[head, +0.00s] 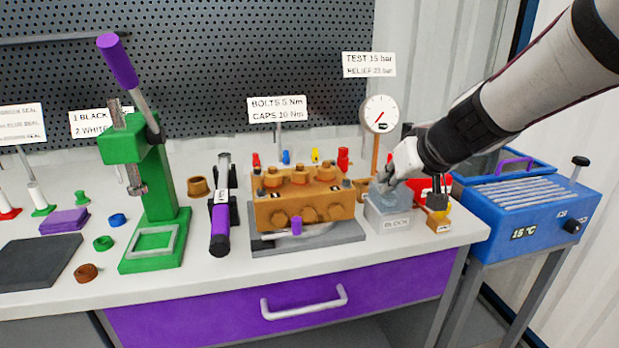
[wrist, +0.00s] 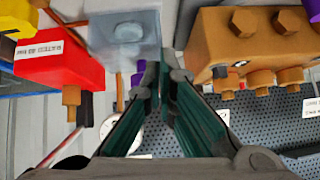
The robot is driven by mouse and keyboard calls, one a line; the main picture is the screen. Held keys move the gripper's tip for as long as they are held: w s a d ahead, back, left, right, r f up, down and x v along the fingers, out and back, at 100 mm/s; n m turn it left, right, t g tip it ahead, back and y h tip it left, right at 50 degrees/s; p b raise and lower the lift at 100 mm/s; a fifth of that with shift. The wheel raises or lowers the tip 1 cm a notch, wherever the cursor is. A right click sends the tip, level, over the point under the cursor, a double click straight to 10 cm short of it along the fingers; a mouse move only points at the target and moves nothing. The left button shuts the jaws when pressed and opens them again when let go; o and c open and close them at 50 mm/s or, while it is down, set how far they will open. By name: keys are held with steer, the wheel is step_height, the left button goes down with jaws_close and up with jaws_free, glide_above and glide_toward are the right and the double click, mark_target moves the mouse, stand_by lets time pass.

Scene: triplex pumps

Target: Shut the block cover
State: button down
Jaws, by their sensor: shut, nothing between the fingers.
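The block (head: 395,222) is a small grey box labelled BLOCK, near the right end of the bench. A pale, see-through cover (head: 397,200) shows at its top, partly hidden by my gripper (head: 386,183); I cannot tell how far it is closed. In the wrist view the pale grey box with a rounded shape inside (wrist: 125,35) lies up and left of the fingertips. My gripper is shut and empty, with its fingertips (wrist: 158,72) close to the box. I cannot tell if they touch it.
The brown pump (head: 305,208) stands just left of the block and also shows right in the wrist view (wrist: 245,45). A red box (wrist: 60,62) and a small yellow-topped block (head: 438,215) are close on the right. A gauge (head: 379,114) rises behind. A blue bath (head: 525,212) stands farther right.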

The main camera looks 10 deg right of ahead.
steer(key=shift+a, duration=0.1)
stand_by(0.6)
steer(key=w+a+r+p+v, duration=0.15)
steer(key=p+v, duration=0.35)
steer(key=v, duration=0.8)
steer(key=s+a+f+g+y, duration=0.1)
steer(key=s+a+f+g, duration=0.3)
steer(key=s+a, duration=0.6)
steer(key=s+d+f+g+h, duration=0.1)
steer(key=s+d+f+g, duration=0.15)
steer(key=s, duration=0.65)
steer(key=s+d+f+g+h, duration=0.1)
steer(key=s+f, duration=0.3)
steer(key=s, duration=0.5)
step_height(320, 180, up, 17)
steer(key=t+p, duration=0.2)
steer(key=p, duration=1.2)
steer(key=shift+w+a+t+p, duration=0.25)
steer(key=shift+w+t+p, duration=0.1)
steer(key=shift+w, duration=0.1)
